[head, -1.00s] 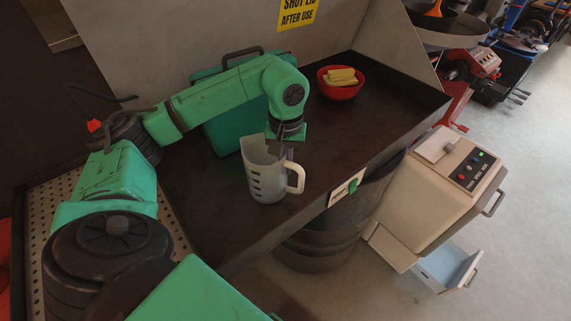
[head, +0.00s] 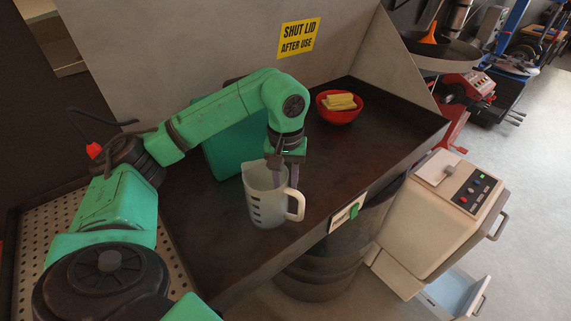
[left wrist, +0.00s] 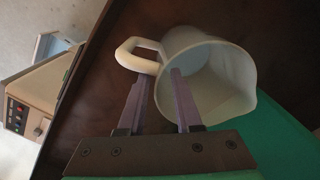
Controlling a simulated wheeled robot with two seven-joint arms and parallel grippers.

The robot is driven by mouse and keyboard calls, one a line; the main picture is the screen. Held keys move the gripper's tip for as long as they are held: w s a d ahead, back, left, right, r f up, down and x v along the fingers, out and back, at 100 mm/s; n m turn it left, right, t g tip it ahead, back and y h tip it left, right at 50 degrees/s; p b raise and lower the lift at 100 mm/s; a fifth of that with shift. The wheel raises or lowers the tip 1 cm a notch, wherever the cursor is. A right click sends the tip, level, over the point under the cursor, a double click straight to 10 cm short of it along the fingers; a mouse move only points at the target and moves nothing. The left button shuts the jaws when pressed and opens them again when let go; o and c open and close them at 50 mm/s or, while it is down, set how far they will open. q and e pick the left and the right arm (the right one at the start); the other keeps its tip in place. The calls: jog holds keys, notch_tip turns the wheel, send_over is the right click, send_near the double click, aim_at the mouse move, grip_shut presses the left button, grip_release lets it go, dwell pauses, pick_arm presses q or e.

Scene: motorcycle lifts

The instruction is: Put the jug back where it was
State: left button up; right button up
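The jug (head: 262,207) is pale and translucent with dark marks and a white handle (head: 297,206). It stands upright on the dark bench top (head: 325,170), near its front edge. My left gripper (head: 283,180) points down at the jug's rim on the handle side. In the left wrist view the two fingers (left wrist: 163,75) are apart. One lies by the handle's root and the other in front of the jug's open mouth (left wrist: 215,80). I cannot tell whether they touch the jug. My right gripper is out of view.
A red bowl (head: 338,115) with yellow blocks stands at the back right. A green case (head: 222,150) stands behind my left arm. A grey upright panel with a yellow sign (head: 299,38) closes the back. A beige control cabinet (head: 435,215) stands off the bench's right side.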

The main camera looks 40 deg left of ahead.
pick_arm(q)
notch_tip(320, 180, up, 4)
jog(key=shift+f+b, duration=0.2)
jog(key=shift+b, duration=0.15)
notch_tip(320, 180, up, 5)
jog(key=shift+r+p, duration=0.15)
jog(key=shift+p, duration=0.9)
